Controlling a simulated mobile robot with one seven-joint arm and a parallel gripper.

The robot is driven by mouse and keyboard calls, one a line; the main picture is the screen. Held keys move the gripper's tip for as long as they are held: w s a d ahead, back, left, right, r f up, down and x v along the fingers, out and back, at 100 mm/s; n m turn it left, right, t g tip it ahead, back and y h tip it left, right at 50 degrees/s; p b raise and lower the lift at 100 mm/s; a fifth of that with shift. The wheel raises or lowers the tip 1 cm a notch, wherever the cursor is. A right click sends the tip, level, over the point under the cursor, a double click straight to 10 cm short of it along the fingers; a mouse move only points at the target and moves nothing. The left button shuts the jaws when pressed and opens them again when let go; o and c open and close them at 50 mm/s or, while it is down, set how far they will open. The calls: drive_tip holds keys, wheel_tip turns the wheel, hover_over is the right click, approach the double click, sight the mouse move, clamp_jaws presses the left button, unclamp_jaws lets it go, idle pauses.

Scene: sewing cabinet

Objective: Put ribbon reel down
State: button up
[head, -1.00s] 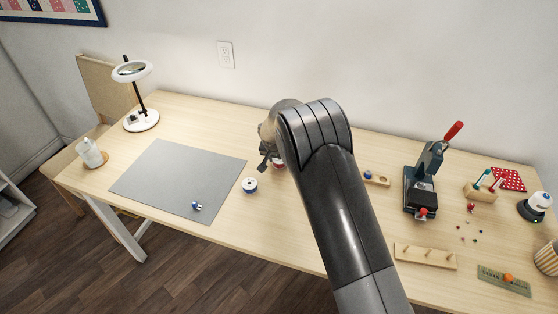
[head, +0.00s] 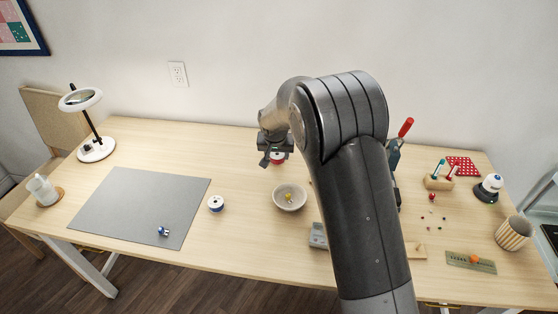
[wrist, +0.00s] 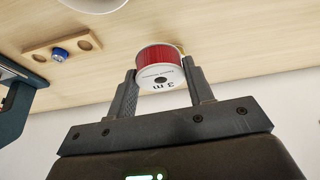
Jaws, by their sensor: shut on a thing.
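My gripper (wrist: 161,92) is shut on the red ribbon reel (wrist: 160,66), one finger on each side. The reel has a red band and a white face printed "3 m". In the head view my gripper (head: 268,159) is over the back part of the desk, with the reel (head: 279,158) partly hidden by it. In the wrist view bare wood shows behind the reel. I cannot tell how far the reel is above the desk.
A white bowl (head: 289,201) with a small yellow thing stands in front of my gripper. The grey mat (head: 135,205) lies farther left. My arm hides part of the desk to the right; bare desk (head: 225,160) lies left of my gripper.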

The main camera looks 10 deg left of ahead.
drive_tip(key=w+d, duration=0.4)
drive_tip(key=d, duration=0.6)
drive_tip(key=w+d, duration=0.4)
drive_tip(key=d, duration=0.6)
drive_tip(key=shift+m, duration=0.4)
drive_tip(key=w+a+f, duration=0.1)
drive_tip(key=a+f, duration=0.1)
drive_tip(key=a, duration=0.1)
drive_tip(key=w+a+f, duration=0.1)
drive_tip(key=a+f, duration=0.1)
drive_tip(key=a, duration=0.2)
drive_tip(key=w+a+f, duration=0.1)
drive_tip(key=a+f, duration=0.1)
drive_tip(key=a, duration=0.1)
drive_tip(key=shift+w+a+f, duration=0.25)
drive_tip(key=shift+a+f, duration=0.05)
drive_tip(key=shift+f, duration=2.05)
drive_tip(key=shift+f, duration=0.1)
drive_tip(key=o, duration=0.9)
drive_tip(key=shift+o, duration=0.2)
drive_tip(key=v, duration=1.2)
drive_tip(key=shift+a, duration=0.15)
